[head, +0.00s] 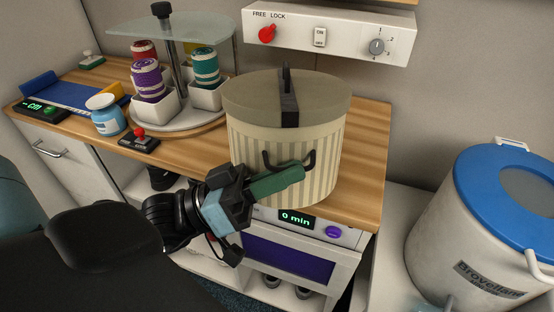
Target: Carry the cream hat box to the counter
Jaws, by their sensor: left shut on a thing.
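The cream hat box (250,145) is round and striped, with a lid (245,95) and a dark strap over the top. It appears upright at the right part of the wooden counter (362,165), its bottom overlapping the front edge. I cannot tell whether it rests on the counter or hangs just above it. My left gripper (280,181), with green fingers, is shut on the dark handle (310,160) on the front of the box. The box hides the counter behind it. My right gripper is not in view.
A carousel (190,122) with thread spools stands left of the box. A small jar (106,115) and a red-knobbed joystick (139,138) are further left. A switch panel (330,35) hangs above. An oven (290,256) sits below. A blue-lidded drum (480,230) stands right.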

